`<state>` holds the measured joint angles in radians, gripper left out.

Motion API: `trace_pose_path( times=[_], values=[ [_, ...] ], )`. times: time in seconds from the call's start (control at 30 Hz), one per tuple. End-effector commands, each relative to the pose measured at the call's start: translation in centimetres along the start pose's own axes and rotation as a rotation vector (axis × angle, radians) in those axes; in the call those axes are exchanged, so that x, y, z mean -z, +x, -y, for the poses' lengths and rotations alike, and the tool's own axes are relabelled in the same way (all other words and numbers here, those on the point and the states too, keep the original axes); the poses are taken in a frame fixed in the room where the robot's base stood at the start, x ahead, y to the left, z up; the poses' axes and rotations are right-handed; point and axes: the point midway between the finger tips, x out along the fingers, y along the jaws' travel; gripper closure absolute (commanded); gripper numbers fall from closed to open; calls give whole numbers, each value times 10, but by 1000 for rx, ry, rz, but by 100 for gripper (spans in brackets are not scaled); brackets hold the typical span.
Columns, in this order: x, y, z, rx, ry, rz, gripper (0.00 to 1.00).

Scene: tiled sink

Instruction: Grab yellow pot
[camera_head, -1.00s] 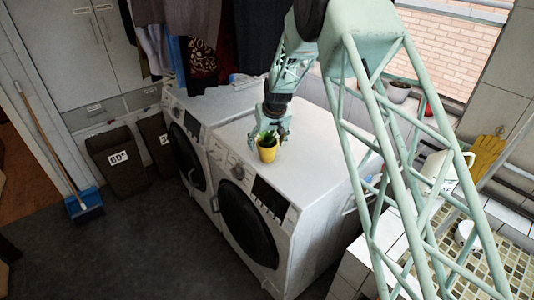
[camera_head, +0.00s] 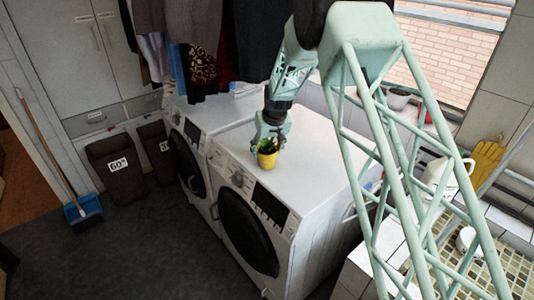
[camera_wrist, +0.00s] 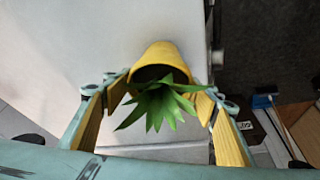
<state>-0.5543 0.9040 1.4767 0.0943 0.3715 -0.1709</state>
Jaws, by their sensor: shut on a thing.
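The small yellow pot (camera_head: 267,160) holds a green leafy plant and is at the front part of the right washing machine's white top. It also shows in the wrist view (camera_wrist: 160,57), with its leaves (camera_wrist: 158,105) pointing toward my gripper. My gripper (camera_head: 269,147) reaches down from above and is shut on the pot. In the wrist view my gripper's yellow-padded fingers (camera_wrist: 162,98) are on either side of the pot's rim. I cannot tell whether the pot's base touches the machine top.
The right washing machine (camera_head: 315,150) has clear space on top behind the pot. Dark clothes (camera_head: 245,40) hang behind my arm. A white jug (camera_head: 440,175) and yellow glove (camera_head: 487,160) are near the tiled sink at right. Brown bins (camera_head: 117,170) stand at left.

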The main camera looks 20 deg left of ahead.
Motion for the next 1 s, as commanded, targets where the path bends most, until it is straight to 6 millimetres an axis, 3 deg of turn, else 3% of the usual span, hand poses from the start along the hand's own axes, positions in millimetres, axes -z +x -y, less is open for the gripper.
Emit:
trace_pose_path(
  times=[0.53,1.0],
  values=[
    [14,-32,0,0,1,-3,72],
    [-26,-52,3,0,0,-2,72]
  ],
)
